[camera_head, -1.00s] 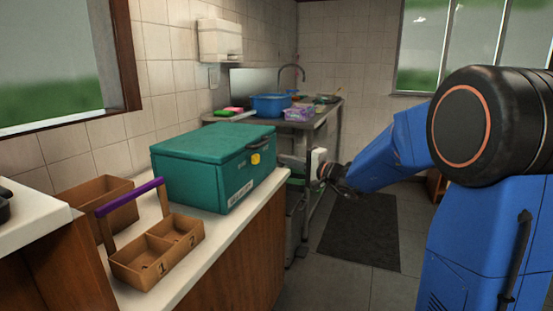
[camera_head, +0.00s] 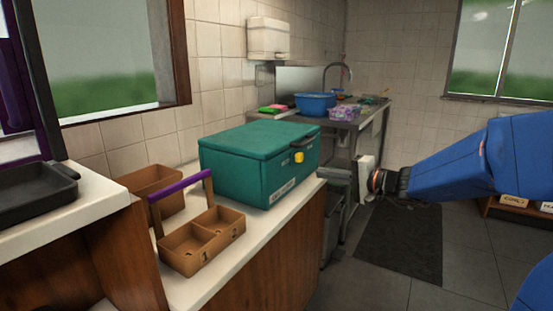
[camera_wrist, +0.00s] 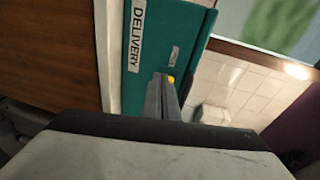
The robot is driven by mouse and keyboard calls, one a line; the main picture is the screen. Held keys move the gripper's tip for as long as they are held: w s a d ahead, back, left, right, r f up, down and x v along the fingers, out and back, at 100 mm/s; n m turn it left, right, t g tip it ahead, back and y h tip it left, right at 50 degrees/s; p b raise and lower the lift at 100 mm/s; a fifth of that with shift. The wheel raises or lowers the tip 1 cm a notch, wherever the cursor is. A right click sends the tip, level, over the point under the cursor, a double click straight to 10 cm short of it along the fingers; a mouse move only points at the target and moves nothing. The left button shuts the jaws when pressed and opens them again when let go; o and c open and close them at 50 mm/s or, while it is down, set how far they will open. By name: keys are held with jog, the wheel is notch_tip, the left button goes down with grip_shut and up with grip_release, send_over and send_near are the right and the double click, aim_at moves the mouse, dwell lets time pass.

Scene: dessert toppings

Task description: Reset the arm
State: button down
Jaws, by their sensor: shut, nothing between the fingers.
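My blue arm (camera_head: 450,165) reaches in from the right in the head view. Its dark wrist leads to my pale gripper (camera_head: 366,177), which is to the right of the teal delivery box, past the counter's edge. In the wrist view the two grey fingers of my gripper (camera_wrist: 163,98) are together and hold nothing. They point toward the teal box (camera_wrist: 180,45) with its "DELIVERY" label and yellow latch. In the head view the teal box (camera_head: 255,160) stands closed on the counter.
A brown divided carrier (camera_head: 205,240) with a purple handle and a brown box (camera_head: 150,180) stand on the white counter (camera_head: 245,245). A dark tray (camera_head: 35,195) is at the left. A sink table with a blue basin (camera_head: 315,103) is behind. Floor with a dark mat (camera_head: 400,245) is open.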

jog(key=s+a+f+n+g+h, duration=0.1)
jog(key=s+a+f+n+g, duration=0.15)
jog(key=s, duration=0.45)
jog(key=s+a+f+n+g+h, duration=0.1)
jog(key=s+f+g, duration=0.15)
jog(key=s, duration=0.55)
jog(key=s+a+f+n+g+h, duration=0.1)
jog(key=s+f+n+g+h, duration=0.15)
jog(key=s, duration=0.45)
jog(key=s+d+f+n+h, duration=0.1)
jog(key=s+d+f+h, duration=0.2)
jog(key=s+d, duration=0.3)
jog(key=s+d+f+n+h, duration=0.1)
jog(key=s+d+f+h, duration=0.2)
jog(key=s+d, duration=0.3)
jog(key=s+h, duration=0.1)
jog(key=s, duration=0.2)
jog(key=shift+d+f+t, duration=0.3)
jog(key=shift+d+t, duration=0.05)
